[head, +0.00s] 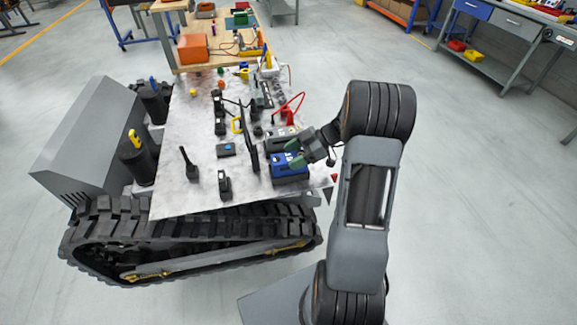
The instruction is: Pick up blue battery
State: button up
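The blue battery (288,175) is a blue box with dark parts, lying near the front right edge of the carrier's pale top (190,205). My gripper (294,154) reaches in from the right, at the battery's upper right side. Its two green-tipped fingers look spread apart, over or at the battery's top. The gripper hides part of the battery. I cannot tell from this view whether the fingers touch it.
A black upright panel (253,150) stands just left of the battery. A grey device with a red cable (288,112) lies behind it. Handheld radios (224,183) and small parts are spread over the top. Dark tracks (190,230) run below. A cluttered wooden table (222,52) stands behind.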

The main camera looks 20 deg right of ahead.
grip_shut()
jog(key=shift+r, duration=0.1)
dwell(0.3)
jog(key=shift+r, duration=0.1)
